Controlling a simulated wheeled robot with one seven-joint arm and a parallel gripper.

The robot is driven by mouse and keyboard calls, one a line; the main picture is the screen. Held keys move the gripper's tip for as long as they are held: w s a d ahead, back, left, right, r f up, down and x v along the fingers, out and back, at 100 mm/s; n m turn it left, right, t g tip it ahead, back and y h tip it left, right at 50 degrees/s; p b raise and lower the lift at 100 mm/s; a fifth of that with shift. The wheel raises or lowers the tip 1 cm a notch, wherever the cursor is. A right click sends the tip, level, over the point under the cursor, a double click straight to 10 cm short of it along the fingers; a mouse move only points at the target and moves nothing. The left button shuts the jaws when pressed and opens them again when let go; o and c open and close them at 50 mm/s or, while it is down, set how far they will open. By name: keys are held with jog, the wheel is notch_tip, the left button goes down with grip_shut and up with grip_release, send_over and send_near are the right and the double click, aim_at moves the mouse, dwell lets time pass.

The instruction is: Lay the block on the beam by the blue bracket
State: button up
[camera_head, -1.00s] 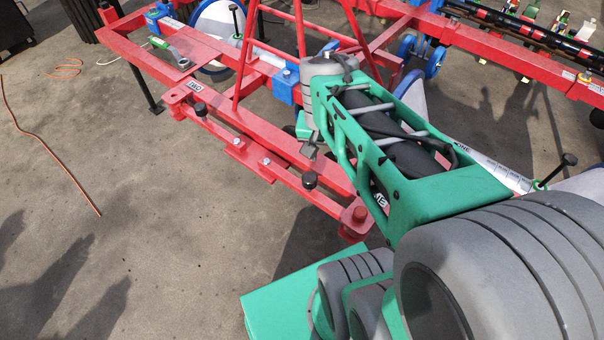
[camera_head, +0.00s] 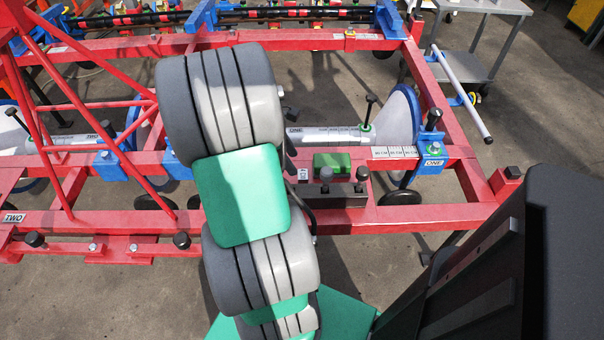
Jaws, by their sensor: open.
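A small green block (camera_head: 332,162) sits on the red frame right of my arm, beside a dark block-like part (camera_head: 331,194) with black knobs. I cannot tell which of these the task calls the block. The blue bracket (camera_head: 432,158) labelled ONE is clamped to the red beam (camera_head: 462,152) at the right, with a black knob on top. A white marked scale (camera_head: 395,152) lies along the beam just left of the bracket. My green and grey arm crosses the centre, and my gripper does not show; it is hidden behind the arm links.
A metal tube (camera_head: 330,137) runs to a blue-rimmed disc (camera_head: 400,118) behind the beam. A black upright knob (camera_head: 370,108) stands near it. Red frame bars and slanted struts (camera_head: 40,130) fill the left. A grey cart (camera_head: 480,45) stands back right. A dark panel covers the lower right.

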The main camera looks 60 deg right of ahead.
aim_at(303, 174)
jog(key=b+x, duration=0.3)
jog(key=x, duration=0.5)
jog(key=shift+s+d, duration=0.15)
jog(key=shift+s, duration=0.05)
jog(key=shift+c, duration=0.5)
grip_shut()
